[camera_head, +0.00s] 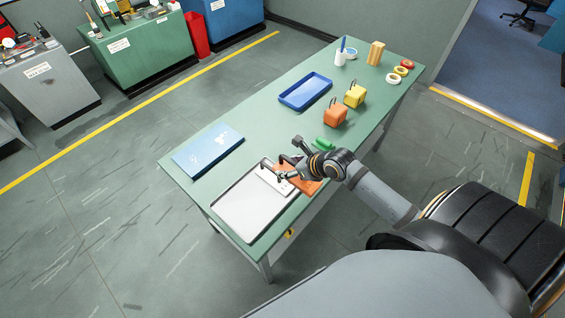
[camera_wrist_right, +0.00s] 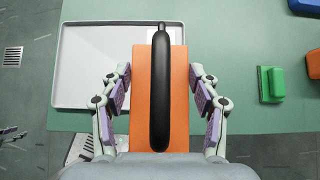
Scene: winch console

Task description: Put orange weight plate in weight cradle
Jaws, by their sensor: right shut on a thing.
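The orange weight plate (camera_wrist_right: 142,105) is a flat orange slab under a long black bar (camera_wrist_right: 160,95) in the right wrist view. In the head view its orange face (camera_head: 309,186) shows beside the light tray on the green table. My right gripper (camera_head: 284,172) is at the plate, its fingers (camera_wrist_right: 160,98) on either side of it, shut on it. I cannot tell whether the plate touches the table. I cannot pick out the weight cradle for sure. What may be my left gripper (camera_wrist_right: 12,134) shows small at the left edge of the wrist view.
The light tray (camera_head: 245,215) lies at the table's near end, with a white card (camera_head: 275,178) on it. A green block (camera_head: 325,143), an orange block (camera_head: 335,118), a yellow block (camera_head: 355,96) and a blue tray (camera_head: 305,91) stand farther along. A blue panel (camera_head: 208,150) lies left.

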